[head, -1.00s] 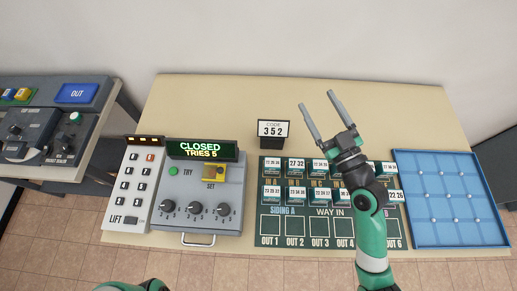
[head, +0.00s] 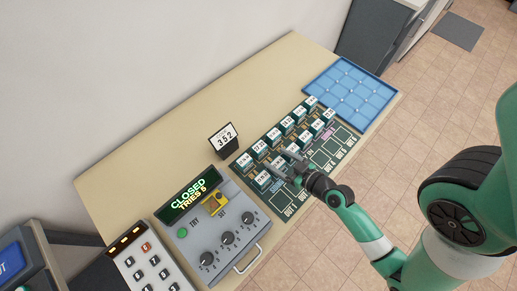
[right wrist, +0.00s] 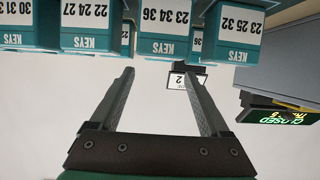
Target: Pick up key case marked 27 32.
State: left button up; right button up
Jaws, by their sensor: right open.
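Small teal key cases with white number labels stand in two rows on the dark green siding board (head: 290,213). The case marked 27 32 (head: 259,147) is the second from the left in the back row; its label is clear only in the earlier head view and too small to read now. My right gripper (head: 281,160) is open and empty, over the left front part of the board. In the right wrist view the open fingers (right wrist: 160,76) point towards several cases, labelled 22 24 27 (right wrist: 86,22), 23 24 36 (right wrist: 167,22) and 23 25 32 (right wrist: 240,28). My left gripper is out of view.
A code sign reading 352 (head: 223,137) stands behind the board. A grey console (head: 206,240) with a CLOSED, TRIES 5 display and knobs is to the left, beside a white LIFT keypad (head: 145,265). A blue tray (head: 350,90) lies right. Bare tabletop is behind.

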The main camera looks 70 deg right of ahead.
aim_at(259, 146)
jog(key=x, duration=0.5)
jog(key=shift+r+p, duration=0.25)
jog(key=shift+p, duration=0.05)
jog(key=shift+w+d+f, duration=0.15)
jog(key=shift+w+f, duration=0.1)
jog(key=shift+w, duration=0.15)
jog(key=x, duration=0.5)
jog(key=shift+w+d+r, duration=0.1)
jog(key=shift+w+r, duration=0.1)
jog(key=shift+c, duration=0.3)
jog(key=c, duration=1.1)
jog(key=shift+c, duration=0.2)
jog(key=shift+r, duration=0.15)
